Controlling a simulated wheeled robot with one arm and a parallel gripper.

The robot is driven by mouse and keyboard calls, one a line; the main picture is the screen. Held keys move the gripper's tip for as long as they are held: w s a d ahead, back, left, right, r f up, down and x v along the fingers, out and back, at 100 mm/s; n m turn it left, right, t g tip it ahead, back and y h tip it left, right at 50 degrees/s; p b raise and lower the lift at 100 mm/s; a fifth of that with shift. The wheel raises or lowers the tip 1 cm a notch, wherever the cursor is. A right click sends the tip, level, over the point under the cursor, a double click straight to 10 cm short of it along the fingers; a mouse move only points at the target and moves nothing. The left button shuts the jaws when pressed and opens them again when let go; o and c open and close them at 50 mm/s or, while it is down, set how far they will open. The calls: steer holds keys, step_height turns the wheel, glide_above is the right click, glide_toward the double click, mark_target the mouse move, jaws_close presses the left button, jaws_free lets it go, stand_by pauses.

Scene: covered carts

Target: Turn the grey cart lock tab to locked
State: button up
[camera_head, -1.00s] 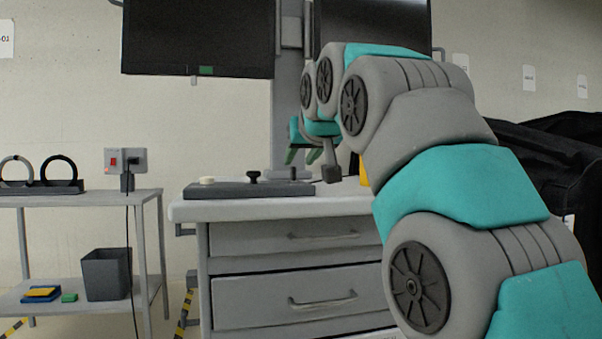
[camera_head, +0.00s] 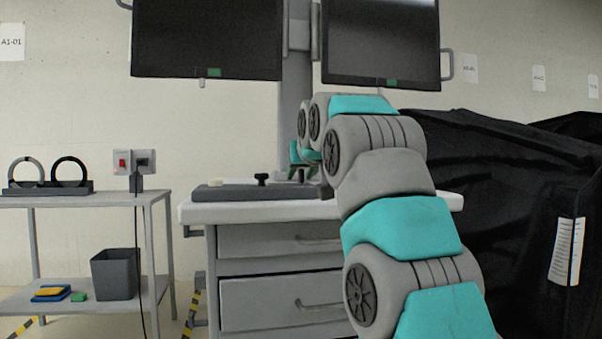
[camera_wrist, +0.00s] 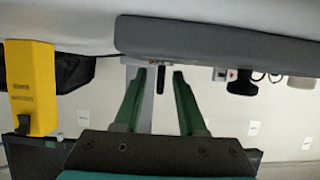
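The grey cart (camera_head: 190,212) stands in the middle of the head view, with drawers in its front. I cannot make out its lock tab for certain; a small dark bracket (camera_head: 192,231) shows on the cart's left side. My gripper (camera_head: 300,172) is over the cart top, beside a dark flat base, partly hidden by my arm. The cart top (camera_wrist: 70,22) runs along the upper edge of that view, which looks upside down.
The dark base (camera_head: 240,192) carries a black knob (camera_head: 262,179) and a pale disc. A yellow box (camera_wrist: 30,90) is left in the wrist view. A side table (camera_head: 90,199) stands left, a black-covered cart (camera_head: 510,200) right. Two monitors (camera_head: 207,38) hang above.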

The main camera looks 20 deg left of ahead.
jaws_close()
steer(key=shift+h, duration=0.3)
stand_by(0.5)
steer(key=m+h+p, duration=0.1)
steer(key=m+t+h+p, duration=0.1)
steer(key=m, duration=0.1)
steer(key=shift+r+t+h, duration=0.25)
steer(key=shift+t+h, duration=0.05)
steer(key=m+h+p, duration=0.1)
steer(key=p, duration=0.1)
steer(key=m+h+p, duration=0.1)
steer(key=p, duration=0.1)
steer(key=m+h+p, duration=0.1)
steer(key=h+p, duration=0.1)
steer(key=shift+r+t, duration=0.25)
steer(key=shift+t, duration=0.05)
steer(key=m+h+p, duration=0.1)
steer(key=p, duration=0.1)
steer(key=m+h+p, duration=0.2)
steer(key=shift+a+f+p, duration=0.1)
steer(key=shift+f+p, duration=0.2)
steer(key=shift+f+m+g+h+p, duration=0.1)
steer(key=shift+m+g+h+p, duration=0.45)
steer(key=shift+p, duration=0.2)
steer(key=shift+f+m+h+p, duration=0.15)
steer(key=shift+m+h+p, duration=0.1)
steer(key=shift+h+p, duration=0.1)
